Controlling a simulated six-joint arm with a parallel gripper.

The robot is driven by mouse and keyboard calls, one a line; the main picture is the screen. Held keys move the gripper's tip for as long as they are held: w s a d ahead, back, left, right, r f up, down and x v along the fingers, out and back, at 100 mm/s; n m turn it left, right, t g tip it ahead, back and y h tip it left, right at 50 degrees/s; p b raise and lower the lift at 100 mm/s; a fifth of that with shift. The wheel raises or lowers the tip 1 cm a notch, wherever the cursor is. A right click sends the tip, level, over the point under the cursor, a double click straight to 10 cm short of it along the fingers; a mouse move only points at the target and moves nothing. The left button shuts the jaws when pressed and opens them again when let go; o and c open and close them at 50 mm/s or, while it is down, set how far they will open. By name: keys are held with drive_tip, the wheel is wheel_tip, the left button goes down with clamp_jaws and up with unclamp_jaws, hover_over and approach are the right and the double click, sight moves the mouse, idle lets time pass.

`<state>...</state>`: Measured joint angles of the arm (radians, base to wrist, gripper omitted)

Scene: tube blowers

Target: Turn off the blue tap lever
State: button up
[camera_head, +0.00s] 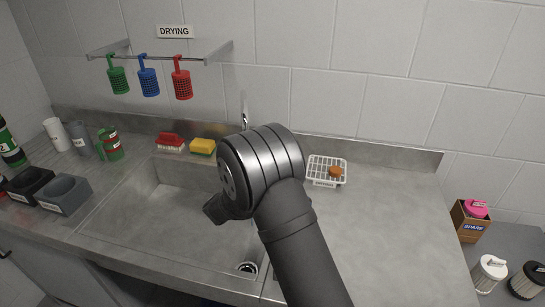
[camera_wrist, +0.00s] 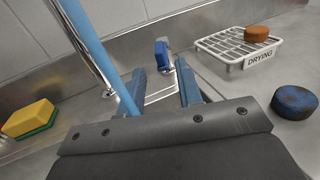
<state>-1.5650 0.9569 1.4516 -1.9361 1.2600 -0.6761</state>
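In the wrist view the blue tap lever (camera_wrist: 162,55) stands upright just beyond my fingertips, roughly in line with the gap between them. My gripper (camera_wrist: 161,72) is open, with one finger on each side of the gap and nothing held. I cannot tell whether a finger touches the lever. The chrome tap pipe (camera_wrist: 88,48) rises to the left of the fingers. A straight light-blue strand, perhaps running water, passes beside it. In the head view only the top of the tap (camera_head: 244,108) shows; my arm hides the lever and my fingers.
A white drying rack (camera_wrist: 232,48) with a brown round piece (camera_wrist: 257,33) is at the right. A blue-brown round piece (camera_wrist: 295,101) lies in front of it. A yellow-green sponge (camera_wrist: 30,118) is at the left. The sink basin (camera_head: 150,215) is left of my arm.

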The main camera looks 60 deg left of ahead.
drive_tip(key=x, duration=0.7)
drive_tip(key=shift+w+a, duration=0.1)
drive_tip(key=shift+w, duration=0.15)
clamp_jaws()
